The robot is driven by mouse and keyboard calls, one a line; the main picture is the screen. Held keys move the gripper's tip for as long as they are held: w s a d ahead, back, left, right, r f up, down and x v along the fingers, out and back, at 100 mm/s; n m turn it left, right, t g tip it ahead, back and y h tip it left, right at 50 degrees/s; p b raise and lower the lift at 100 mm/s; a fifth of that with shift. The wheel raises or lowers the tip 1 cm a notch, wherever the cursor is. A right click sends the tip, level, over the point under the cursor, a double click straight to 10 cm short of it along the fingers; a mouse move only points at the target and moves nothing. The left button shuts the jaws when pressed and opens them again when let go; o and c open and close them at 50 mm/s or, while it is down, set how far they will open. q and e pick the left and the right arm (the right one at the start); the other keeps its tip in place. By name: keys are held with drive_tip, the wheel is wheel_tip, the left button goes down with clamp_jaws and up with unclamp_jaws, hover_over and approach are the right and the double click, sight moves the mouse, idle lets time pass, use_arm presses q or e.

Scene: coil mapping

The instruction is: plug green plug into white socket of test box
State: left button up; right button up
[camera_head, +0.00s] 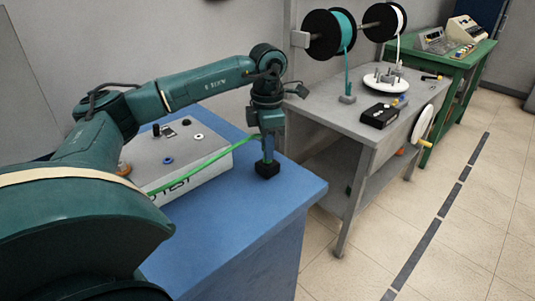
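The test box (205,165) is a pale grey box with dark lettering on its front, standing on a blue table. On its top the white socket (199,137) shows as a small pale ring, with a blue socket (168,160) nearby. A green cable (200,165) runs across in front of the box up to my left gripper (267,155). My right gripper is not in view.
A grey workbench (345,113) with teal and white spools stands behind right. A green table (450,65) with instruments is farther back. The tiled floor is open at right.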

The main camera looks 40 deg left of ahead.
use_arm(q)
drive_tip(key=shift+c, duration=0.8)
drive_tip(key=o, duration=0.3)
clamp_jaws()
drive_tip(key=shift+r+p, duration=1.1)
drive_tip(key=shift+r, duration=0.25)
drive_tip(key=shift+r+p, duration=1.5)
drive_tip(key=shift+r, duration=0.25)
